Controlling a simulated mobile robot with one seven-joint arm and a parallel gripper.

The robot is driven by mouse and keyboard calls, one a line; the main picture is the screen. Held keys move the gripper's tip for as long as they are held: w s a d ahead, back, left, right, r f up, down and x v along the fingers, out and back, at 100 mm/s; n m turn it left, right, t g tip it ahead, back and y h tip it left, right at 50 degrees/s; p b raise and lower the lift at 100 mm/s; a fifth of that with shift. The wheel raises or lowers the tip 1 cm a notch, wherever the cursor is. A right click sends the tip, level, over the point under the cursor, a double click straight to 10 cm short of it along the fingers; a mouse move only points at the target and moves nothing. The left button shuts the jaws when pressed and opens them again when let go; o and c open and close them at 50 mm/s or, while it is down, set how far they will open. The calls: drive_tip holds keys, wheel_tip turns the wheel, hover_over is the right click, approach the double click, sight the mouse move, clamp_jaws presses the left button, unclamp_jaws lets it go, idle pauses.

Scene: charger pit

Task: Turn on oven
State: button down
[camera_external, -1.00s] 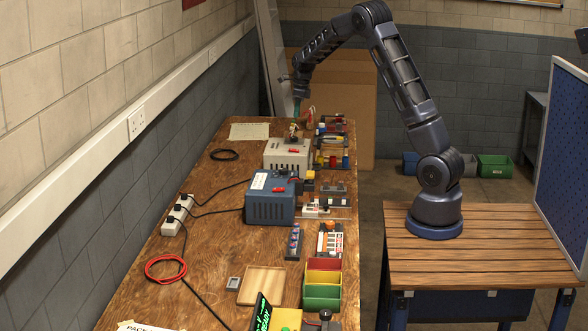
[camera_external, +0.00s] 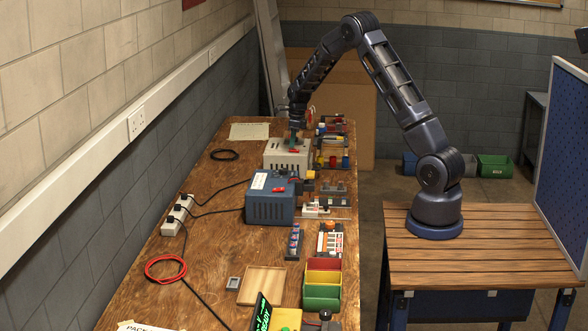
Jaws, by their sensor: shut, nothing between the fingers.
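Two boxes with red switches stand on the long wooden bench; I cannot tell for sure which is the oven. The beige-grey box (camera_external: 276,158) stands further back and has a small red switch (camera_external: 292,151) on it. The blue box (camera_external: 262,210) stands nearer the camera, with a red switch (camera_external: 279,189) on top. My gripper (camera_external: 293,141) points down at the top of the beige-grey box, just behind its red switch. It is shut and holds nothing. Whether its tips touch the box is too small to tell, and the gripper hides part of the box top.
Several small fixtures line the bench's right side. Red, yellow and green bins (camera_external: 321,292) and a wooden tray (camera_external: 262,285) stand nearer the camera. A power strip (camera_external: 177,216) with black cables lies by the wall. The bench's far left is mostly clear.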

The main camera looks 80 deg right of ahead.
drive_tip(key=shift+w+f, duration=0.1)
drive_tip(key=shift+f, duration=0.35)
drive_tip(key=shift+f, duration=0.15)
drive_tip(key=shift+w+f+g, duration=0.1)
drive_tip(key=shift+f+g, duration=0.05)
drive_tip(key=shift+g, duration=0.15)
drive_tip(key=shift+s, duration=0.9)
drive_tip(key=shift+r, duration=0.25)
wheel_tip(320, 180, up, 14)
drive_tip(key=s, duration=0.2)
drive_tip(key=shift+f, duration=0.15)
